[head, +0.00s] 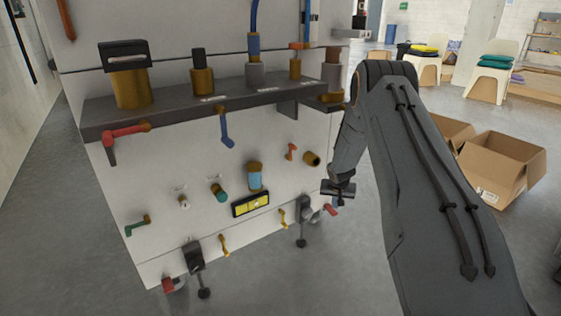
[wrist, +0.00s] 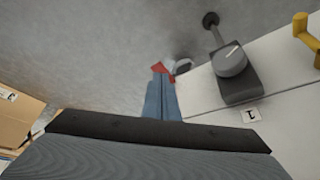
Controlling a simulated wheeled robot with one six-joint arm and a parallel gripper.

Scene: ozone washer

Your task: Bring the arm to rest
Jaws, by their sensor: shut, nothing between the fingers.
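My arm reaches up from the lower right of the head view, bends at the top and hangs down to my gripper (head: 338,192). The gripper is at the right edge of the white panel (head: 215,250), near a small red handle (head: 331,209). In the wrist view my gripper's two blue-grey fingers (wrist: 160,92) lie together with nothing between them. The red handle (wrist: 164,68) shows just beyond their tips. I cannot tell whether they touch it.
A dark shelf (head: 180,113) with brass and grey fittings sticks out from the panel. A grey dial (wrist: 231,62) sits right of the fingers. Open cardboard boxes (head: 498,165) stand on the floor at right. Chairs (head: 490,80) stand behind.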

